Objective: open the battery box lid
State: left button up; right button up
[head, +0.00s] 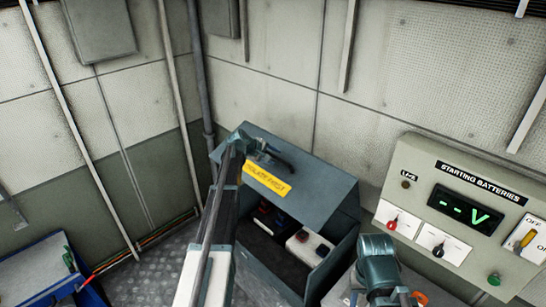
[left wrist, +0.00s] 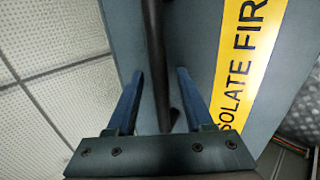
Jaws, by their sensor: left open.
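The battery box (head: 328,270) stands in the corner, with batteries (head: 308,247) showing inside its open front. Its dark blue-grey lid (head: 318,187) slopes above them, tilted, with a gap at the front; a yellow label (head: 267,179) is on it. The dark bar handle (head: 277,158) is on the lid. My left gripper (head: 262,147) is at the lid's upper left, by the handle. In the left wrist view its open fingers (left wrist: 158,98) stand on either side of the handle bar (left wrist: 157,65), with gaps on both sides. A teal part of my right arm shows at the lower right; its fingers cannot be seen.
The starting batteries panel (head: 462,160), with a green display and knobs, stands close to the right of the box. Walls with pipes (head: 199,75) are behind. A blue tray (head: 45,270) is at the lower left. Floor (head: 160,275) shows between tray and box.

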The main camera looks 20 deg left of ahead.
pick_arm(q)
jog(key=p+v, duration=0.3)
jog(key=v, duration=0.2)
jog(key=shift+d+r, duration=0.1)
jog(key=shift+r, duration=0.15)
jog(key=s+a, duration=0.4)
jog(key=s, duration=0.7)
jog(key=shift+a+f, duration=0.3)
jog(key=shift+a, duration=0.05)
jog(key=s+d+f+m+g, duration=0.3)
jog(key=s+d+m, duration=0.15)
jog(key=d, duration=0.55)
jog(key=s+d+f+m+g, duration=0.25)
jog(key=s+d, duration=0.35)
jog(key=d, duration=0.3)
jog(key=s+d+f+m+g+y+b, duration=0.1)
jog(key=s+d+m+y, duration=0.1)
jog(key=s+d+m, duration=0.3)
jog(key=s+d+f+m+g+y, duration=0.2)
jog(key=s+d, duration=0.1)
jog(key=s, duration=0.4)
jog(key=s+d+f+m+b, duration=0.1)
jog(key=d+f+b, duration=0.4)
jog(key=f+b, duration=0.6)
jog(key=s+d+f+m+y+b, duration=0.1)
jog(key=s+d+f+b, duration=0.3)
jog(key=f+b, duration=0.8)
jog(key=shift+s+d+m+g, duration=0.25)
jog(key=shift+d+m+g, duration=0.1)
jog(key=shift+d+m, duration=0.3)
